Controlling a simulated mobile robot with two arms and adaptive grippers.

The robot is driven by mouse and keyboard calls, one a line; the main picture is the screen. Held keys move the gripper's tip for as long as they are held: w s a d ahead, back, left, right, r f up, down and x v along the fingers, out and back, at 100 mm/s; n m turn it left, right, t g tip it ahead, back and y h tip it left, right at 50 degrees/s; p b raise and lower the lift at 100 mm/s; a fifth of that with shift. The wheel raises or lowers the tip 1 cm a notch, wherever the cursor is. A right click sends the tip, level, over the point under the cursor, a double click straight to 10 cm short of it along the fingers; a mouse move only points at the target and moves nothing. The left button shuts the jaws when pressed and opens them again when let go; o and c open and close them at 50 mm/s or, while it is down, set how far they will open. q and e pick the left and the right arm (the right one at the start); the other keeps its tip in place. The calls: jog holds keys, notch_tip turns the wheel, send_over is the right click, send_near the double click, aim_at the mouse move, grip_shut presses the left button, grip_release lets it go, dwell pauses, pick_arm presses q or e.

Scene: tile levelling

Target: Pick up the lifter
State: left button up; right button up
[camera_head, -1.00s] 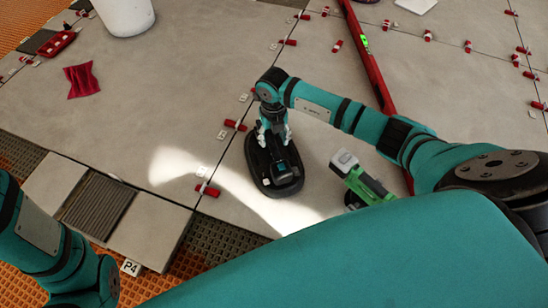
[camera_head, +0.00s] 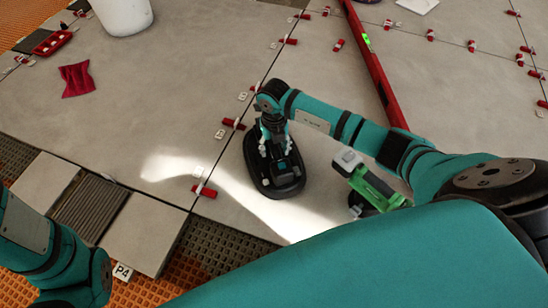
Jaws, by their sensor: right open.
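The lifter (camera_head: 290,188), a black oval device with a rounded pad, lies on a large grey tile just left of the picture's centre. My right gripper (camera_head: 274,153) points down over the lifter's upper part, with its pale fingers open on either side of the black body. Whether the fingers touch it cannot be told. Part of my left arm shows at the lower left, but its gripper is out of view.
A green and white power tool (camera_head: 368,188) lies right of the lifter, beneath my right arm. A long red level (camera_head: 374,65) lies behind it. Red clips (camera_head: 205,191) line the tile joints. A red cloth (camera_head: 76,80) and white bucket (camera_head: 124,14) are farther left.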

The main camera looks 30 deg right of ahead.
jog(key=shift+f, duration=0.15)
grip_shut()
dwell(0.4)
